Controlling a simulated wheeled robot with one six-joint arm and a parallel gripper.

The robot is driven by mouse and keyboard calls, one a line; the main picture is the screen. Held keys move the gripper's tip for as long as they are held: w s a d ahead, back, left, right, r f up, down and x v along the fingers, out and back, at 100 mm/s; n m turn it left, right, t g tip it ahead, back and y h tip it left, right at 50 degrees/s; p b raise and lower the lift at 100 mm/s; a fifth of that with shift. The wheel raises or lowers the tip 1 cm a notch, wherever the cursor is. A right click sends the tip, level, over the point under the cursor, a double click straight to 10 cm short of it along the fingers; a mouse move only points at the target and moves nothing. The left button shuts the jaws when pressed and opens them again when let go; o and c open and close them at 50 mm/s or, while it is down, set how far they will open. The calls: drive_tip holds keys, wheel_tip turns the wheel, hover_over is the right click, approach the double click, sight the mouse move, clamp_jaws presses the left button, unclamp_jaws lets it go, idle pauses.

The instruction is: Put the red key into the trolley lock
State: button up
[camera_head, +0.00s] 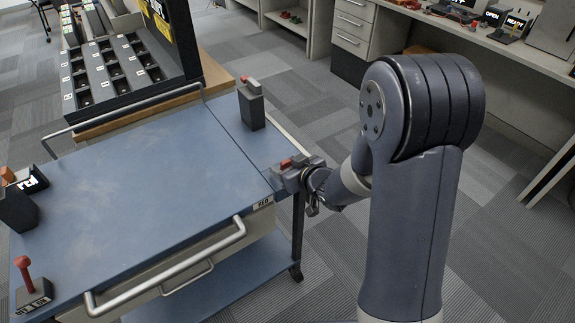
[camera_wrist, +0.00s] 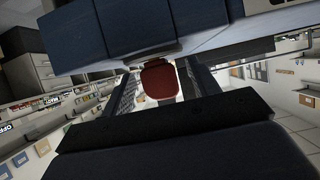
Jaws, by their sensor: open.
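The red key (camera_wrist: 160,81) shows in the wrist view as a rounded red head between the two dark fingers of my gripper (camera_wrist: 161,98), with a gap at each side. In the head view, a small grey block (camera_head: 292,176) with a red part (camera_head: 293,162) on top sits at the right edge of the blue trolley (camera_head: 150,190), near a RED label (camera_head: 263,203). My gripper (camera_head: 314,186) is at this block, open. The key's shaft and the lock slot are hidden, so I cannot tell how far the key sits in.
A grey upright box with a red top (camera_head: 251,103) stands on the trolley's far right corner. A black slotted rack (camera_head: 112,75) is behind. A red-knobbed lever (camera_head: 30,288) and dark boxes are at left. A bench (camera_head: 470,30) runs along the back right; floor between is clear.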

drive_tip(key=shift+s, duration=0.1)
drive_tip(key=p+v, duration=0.1)
drive_tip(key=v, duration=0.9)
drive_tip(key=shift+s+d+r, duration=0.15)
drive_tip(key=shift+s, duration=0.15)
drive_tip(key=shift+w, duration=0.1)
drive_tip(key=b+x, duration=0.1)
drive_tip(key=x, duration=1)
drive_tip(key=shift+d+r+p, duration=0.1)
drive_tip(key=shift+r+p, duration=0.25)
drive_tip(key=shift+r, duration=0.1)
drive_tip(key=shift+f, duration=0.15)
